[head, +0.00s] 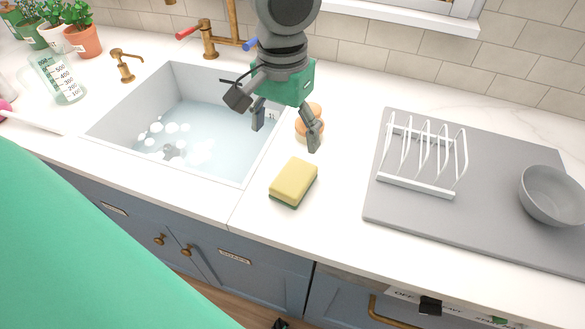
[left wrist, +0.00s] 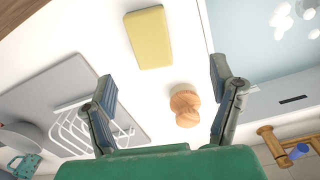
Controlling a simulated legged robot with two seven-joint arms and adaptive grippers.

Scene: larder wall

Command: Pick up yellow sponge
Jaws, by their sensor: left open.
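The yellow sponge (head: 294,181) with a dark green underside lies flat on the white counter, just right of the sink's front corner. It also shows at the top of the left wrist view (left wrist: 149,37). My left gripper (head: 287,140) is open and empty, fingers pointing down, above the counter behind the sponge and near the sink's right edge. In the left wrist view its two fingers (left wrist: 165,85) are spread wide, with the sponge beyond their tips and apart from them. My right gripper is not in view.
A round wooden item (left wrist: 185,104) stands on the counter behind the sponge, partly hidden by my left gripper in the head view. The sink (head: 110,115) holds soapy water. A grey mat (head: 480,222) carries a white rack (head: 415,186) and a grey bowl (head: 550,197).

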